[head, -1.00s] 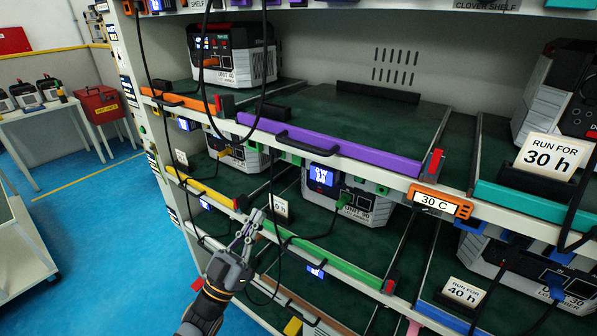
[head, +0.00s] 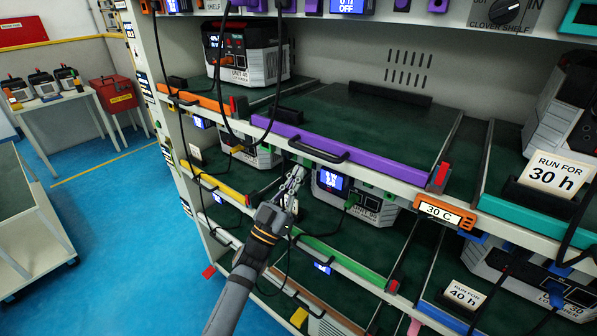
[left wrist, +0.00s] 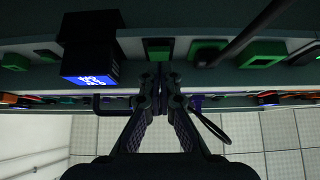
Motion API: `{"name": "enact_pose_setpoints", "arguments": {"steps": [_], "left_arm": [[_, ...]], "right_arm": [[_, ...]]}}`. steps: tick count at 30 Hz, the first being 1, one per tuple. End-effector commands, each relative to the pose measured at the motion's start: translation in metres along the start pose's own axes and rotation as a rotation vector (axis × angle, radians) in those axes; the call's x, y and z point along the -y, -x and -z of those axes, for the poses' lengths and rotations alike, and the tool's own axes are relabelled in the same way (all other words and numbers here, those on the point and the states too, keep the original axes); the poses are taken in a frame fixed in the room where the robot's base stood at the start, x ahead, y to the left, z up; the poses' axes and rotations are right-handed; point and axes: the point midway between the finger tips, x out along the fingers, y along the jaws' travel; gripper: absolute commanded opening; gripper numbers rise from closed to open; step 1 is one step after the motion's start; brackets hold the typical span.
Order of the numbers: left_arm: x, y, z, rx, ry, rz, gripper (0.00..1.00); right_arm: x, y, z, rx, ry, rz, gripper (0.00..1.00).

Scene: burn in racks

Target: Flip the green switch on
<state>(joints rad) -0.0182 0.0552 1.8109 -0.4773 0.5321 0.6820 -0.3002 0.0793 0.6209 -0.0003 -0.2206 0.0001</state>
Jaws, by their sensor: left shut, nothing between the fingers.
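My left gripper (head: 297,172) is shut and empty, raised to the rail under the purple-edged shelf, just left of a lit blue display (head: 331,180). In the left wrist view the closed fingertips (left wrist: 162,75) point at a small green block (left wrist: 158,48), which looks like the green switch. A small gap seems to remain, but contact is hard to judge. Its on or off position cannot be read. The display shows beside it in the left wrist view (left wrist: 90,75). Green sockets (left wrist: 262,53) sit on the other side. My right gripper is not in view.
A purple shelf edge (head: 340,152) with a black handle (head: 318,150) is just above the gripper. Black cables hang close by. A green shelf edge (head: 345,262) lies below. A unit (head: 370,208) stands behind the display. The blue floor at left is open.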

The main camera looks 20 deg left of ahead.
Motion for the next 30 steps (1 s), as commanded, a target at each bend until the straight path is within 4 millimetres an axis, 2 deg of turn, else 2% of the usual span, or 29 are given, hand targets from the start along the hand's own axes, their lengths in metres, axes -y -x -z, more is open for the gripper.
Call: {"name": "enact_pose_setpoints", "arguments": {"steps": [4, 14, 17, 20, 22, 30], "left_arm": [[0.000, -0.006, -0.005, -0.001, 0.000, -0.001, 0.00], [0.000, -0.006, -0.007, -0.002, 0.000, -0.001, 0.00], [0.000, -0.004, -0.014, -0.022, 0.001, 0.000, 0.00], [0.000, -0.004, -0.023, -0.071, 0.001, -0.001, 0.00], [0.000, -0.011, -0.015, -0.082, 0.001, -0.001, 0.00], [0.001, -0.010, -0.015, -0.079, 0.000, -0.001, 0.00]], "right_arm": [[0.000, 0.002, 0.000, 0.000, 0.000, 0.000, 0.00], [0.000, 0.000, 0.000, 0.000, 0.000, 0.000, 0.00], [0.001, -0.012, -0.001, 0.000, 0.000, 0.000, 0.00], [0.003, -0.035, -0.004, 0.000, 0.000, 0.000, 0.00], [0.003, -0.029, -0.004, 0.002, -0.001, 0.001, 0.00], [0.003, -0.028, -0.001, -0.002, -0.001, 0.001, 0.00]]}}
